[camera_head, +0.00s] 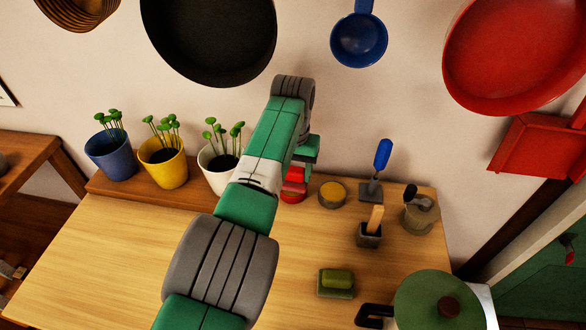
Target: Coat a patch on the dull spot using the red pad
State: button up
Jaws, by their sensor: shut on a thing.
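The red pad (293,190) shows at the back of the wooden table, partly hidden behind my arm. My gripper (303,160) points down at it and is shut on it; the fingertips are mostly hidden by my arm. The pad is low, near the tabletop, but I cannot tell whether it touches the wood. A round tin with a yellowish top (332,193) stands just right of the pad. I cannot make out a dull spot on the visible wood; my arm covers part of the table.
Blue (110,158), yellow (165,170) and white (218,175) plant pots stand left. Right are a blue-handled tool (381,158), a wooden-handled item (369,238), a grey jar (419,220), a green sponge (337,279) and a lidded pot (438,302). Pans hang above. The front-left tabletop is clear.

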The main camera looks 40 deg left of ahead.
aim_at(293, 169)
jog(key=shift+f+b, duration=0.35)
jog(key=shift+f, duration=0.2)
dwell(1.1)
jog(key=shift+r, duration=0.1)
notch_tip(293, 169, up, 7)
jog(key=p, duration=0.6)
jog(key=shift+p, duration=0.35)
jog(key=shift+r, duration=0.1)
